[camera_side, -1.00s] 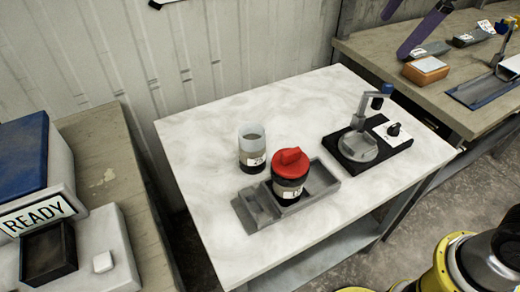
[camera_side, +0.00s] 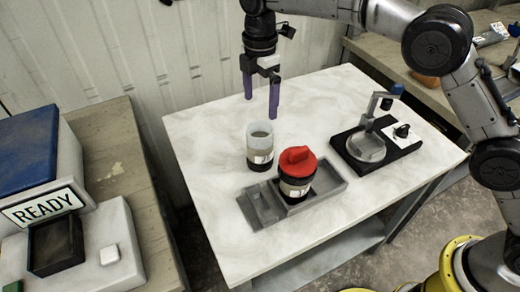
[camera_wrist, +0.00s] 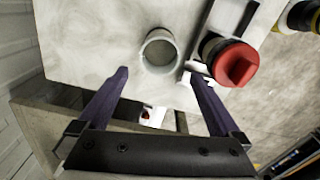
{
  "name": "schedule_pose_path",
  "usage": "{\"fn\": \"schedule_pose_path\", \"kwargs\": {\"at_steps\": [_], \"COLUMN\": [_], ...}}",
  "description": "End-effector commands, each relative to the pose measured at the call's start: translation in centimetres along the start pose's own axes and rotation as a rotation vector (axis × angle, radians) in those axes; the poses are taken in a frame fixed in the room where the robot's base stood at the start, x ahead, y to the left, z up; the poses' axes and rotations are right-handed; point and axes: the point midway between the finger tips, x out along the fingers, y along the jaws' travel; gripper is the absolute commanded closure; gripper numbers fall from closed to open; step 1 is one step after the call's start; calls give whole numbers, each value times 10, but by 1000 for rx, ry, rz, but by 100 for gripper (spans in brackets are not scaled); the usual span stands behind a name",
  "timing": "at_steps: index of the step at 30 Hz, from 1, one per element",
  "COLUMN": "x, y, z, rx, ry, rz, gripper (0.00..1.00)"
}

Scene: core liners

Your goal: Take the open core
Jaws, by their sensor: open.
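The open core (camera_side: 260,146) is a liner with a pale clear upper rim, a white label and a dark lower part. It stands upright on the white table behind the grey tray. In the wrist view its open top (camera_wrist: 159,50) shows as a round ring between and beyond my fingertips. My gripper (camera_side: 261,108) is open and empty, fingers pointing down, above and slightly behind the open core. A second core with a red cap (camera_side: 297,174) stands in the grey tray (camera_side: 258,209), close to the right of the open core. The red cap also shows in the wrist view (camera_wrist: 236,64).
A black-based fixture with a round grey cup (camera_side: 365,146) and a dial stands on the table's right. A machine with a READY sign (camera_side: 42,207) and a black bin (camera_side: 55,247) is at left. The white table (camera_side: 205,140) is clear left of the open core.

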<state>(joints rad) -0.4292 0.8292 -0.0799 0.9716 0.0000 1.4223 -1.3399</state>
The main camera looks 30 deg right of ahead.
Motion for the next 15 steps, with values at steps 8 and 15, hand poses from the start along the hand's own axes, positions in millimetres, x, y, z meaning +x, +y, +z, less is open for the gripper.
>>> {"fn": "schedule_pose_path", "kwargs": {"at_steps": [8, 15], "x": [51, 76], "y": [-1, -1], "z": [1, 1], "rx": [2, 2], "ry": [0, 0], "rz": [-2, 0], "gripper": [0, 0]}}
